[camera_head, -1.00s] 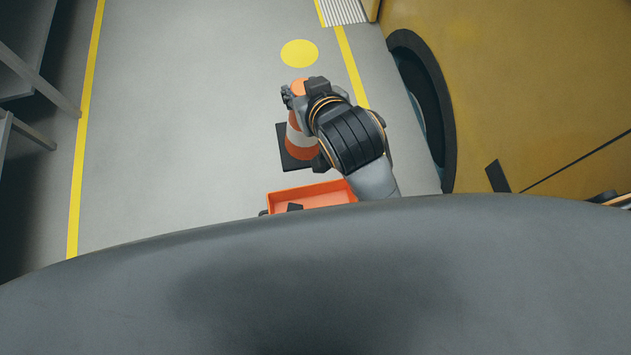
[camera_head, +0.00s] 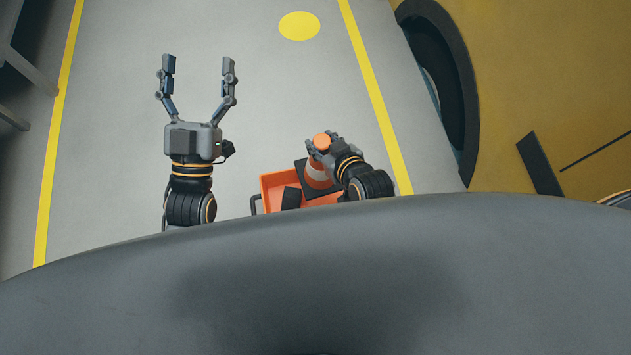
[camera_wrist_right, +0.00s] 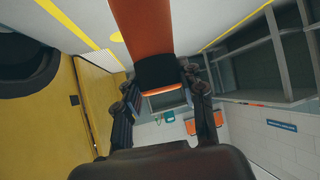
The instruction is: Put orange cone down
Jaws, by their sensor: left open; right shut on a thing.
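In the right wrist view the cone (camera_wrist_right: 141,28) runs up from between the fingers of the right gripper (camera_wrist_right: 158,85). My left gripper (camera_head: 198,66) is open and empty over the floor, left of the tray. A yellow floor disc (camera_head: 299,26) lies farther ahead.
Yellow lines run along the floor on the left (camera_head: 60,130) and right (camera_head: 376,95). A yellow vehicle (camera_head: 560,80) with a dark wheel (camera_head: 447,75) stands on the right. Grey shelving (camera_head: 25,70) is at the far left. The floor between the lines is clear around the disc.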

